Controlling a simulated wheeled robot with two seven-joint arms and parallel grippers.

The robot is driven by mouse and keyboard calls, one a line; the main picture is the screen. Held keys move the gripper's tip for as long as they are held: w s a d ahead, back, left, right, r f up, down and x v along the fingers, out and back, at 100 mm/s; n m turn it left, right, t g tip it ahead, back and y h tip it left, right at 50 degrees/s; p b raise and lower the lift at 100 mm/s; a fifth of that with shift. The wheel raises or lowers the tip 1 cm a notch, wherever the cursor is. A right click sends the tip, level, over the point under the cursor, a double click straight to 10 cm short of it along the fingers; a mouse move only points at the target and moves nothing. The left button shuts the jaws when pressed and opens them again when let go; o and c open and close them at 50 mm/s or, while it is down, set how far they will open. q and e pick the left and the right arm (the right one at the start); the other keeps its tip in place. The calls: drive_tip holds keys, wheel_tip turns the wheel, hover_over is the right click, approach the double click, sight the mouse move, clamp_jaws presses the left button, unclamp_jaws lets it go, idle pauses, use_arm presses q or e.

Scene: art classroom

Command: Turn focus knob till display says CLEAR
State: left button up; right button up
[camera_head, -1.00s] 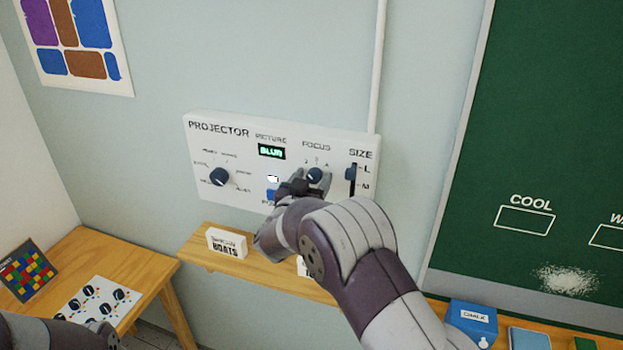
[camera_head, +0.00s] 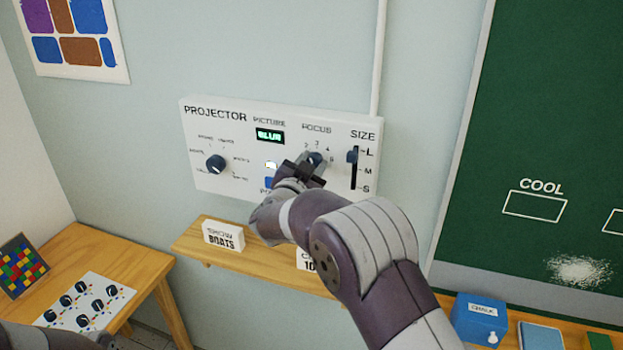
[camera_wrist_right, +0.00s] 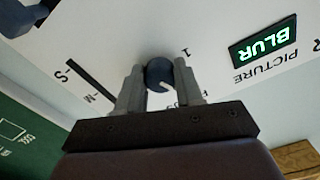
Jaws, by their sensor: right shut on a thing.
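The white projector panel (camera_head: 240,188) is on the wall. Its PICTURE display (camera_head: 269,136) reads BLUR in green; it also reads BLUR in the right wrist view (camera_wrist_right: 264,44). The dark blue focus knob (camera_head: 313,159) is under the word FOCUS, with numbers around it. My right gripper (camera_head: 308,168) is at this knob. In the right wrist view the fingers (camera_wrist_right: 160,88) are on both sides of the knob (camera_wrist_right: 158,72), shut on it. A white pointer mark shows on the knob. The knob's lower part is hidden by the gripper in the head view. My left gripper is not in view.
Left of the focus knob is another dial (camera_head: 216,164). Right of it is the SIZE slider (camera_head: 353,157), near L. A wooden shelf (camera_head: 192,246) with a BOATS card (camera_head: 223,235) is below. A blue chalk box (camera_head: 479,320) stands at lower right.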

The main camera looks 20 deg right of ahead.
drive_tip(key=shift+m+b, duration=2.3)
drive_tip(key=shift+b, duration=0.05)
drive_tip(key=shift+r, duration=0.1)
drive_tip(key=o, duration=1)
drive_tip(key=shift+o, duration=0.2)
drive_tip(key=b+v, duration=0.4)
drive_tip(key=v, duration=0.8)
drive_tip(key=shift+s+a, duration=0.2)
drive_tip(key=shift+s, duration=0.05)
